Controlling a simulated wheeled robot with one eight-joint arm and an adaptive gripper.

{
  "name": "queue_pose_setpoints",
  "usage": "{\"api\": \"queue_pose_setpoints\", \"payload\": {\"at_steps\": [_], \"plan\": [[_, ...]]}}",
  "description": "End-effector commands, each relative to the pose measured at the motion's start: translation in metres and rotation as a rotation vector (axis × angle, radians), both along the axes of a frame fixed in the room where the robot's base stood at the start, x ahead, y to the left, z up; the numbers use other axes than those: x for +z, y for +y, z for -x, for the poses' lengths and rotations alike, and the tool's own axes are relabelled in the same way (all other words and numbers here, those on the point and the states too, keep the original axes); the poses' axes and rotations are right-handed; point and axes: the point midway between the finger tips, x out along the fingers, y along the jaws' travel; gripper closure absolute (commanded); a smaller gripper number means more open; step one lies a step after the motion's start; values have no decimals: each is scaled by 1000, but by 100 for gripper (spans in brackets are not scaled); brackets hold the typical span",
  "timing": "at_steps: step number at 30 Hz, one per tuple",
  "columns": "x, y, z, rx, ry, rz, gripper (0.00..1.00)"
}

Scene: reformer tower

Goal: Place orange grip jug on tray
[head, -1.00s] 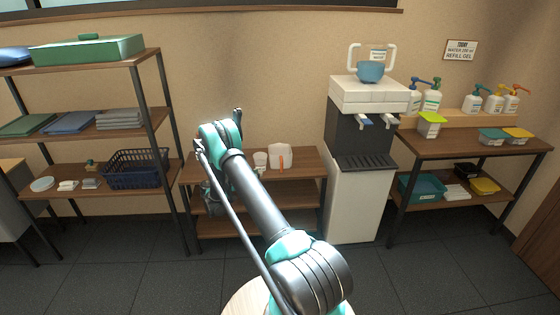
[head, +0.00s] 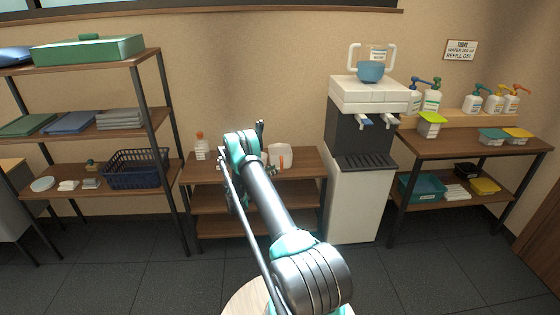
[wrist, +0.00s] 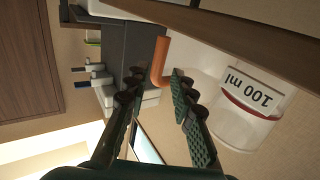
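The orange grip jug (head: 284,150) is white with an orange handle and stands on the low wooden bench, partly hidden by my arm. In the wrist view its orange handle (wrist: 161,62) is beyond my fingertips, roughly in line with the gap between them. My gripper (wrist: 152,88) is open, with nothing between its fingers.
The low bench (head: 305,165) stands between the left shelf rack (head: 160,110) and the white dispenser (head: 365,92). A bottle with an orange cap (head: 200,148) is at the bench's left end. A side table (head: 470,146) with pump bottles stands right. Dark floor in front is open.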

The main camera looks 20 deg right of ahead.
Motion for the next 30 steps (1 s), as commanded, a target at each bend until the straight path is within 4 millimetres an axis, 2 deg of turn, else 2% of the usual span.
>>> {"api": "queue_pose_setpoints", "payload": {"at_steps": [7,15,23,30], "plan": [[-1,-13,-3,-2,0,0,75],[-2,-49,-13,-1,0,0,75],[-2,-54,-15,0,0,0,75],[-2,-53,-15,0,0,0,100]]}}
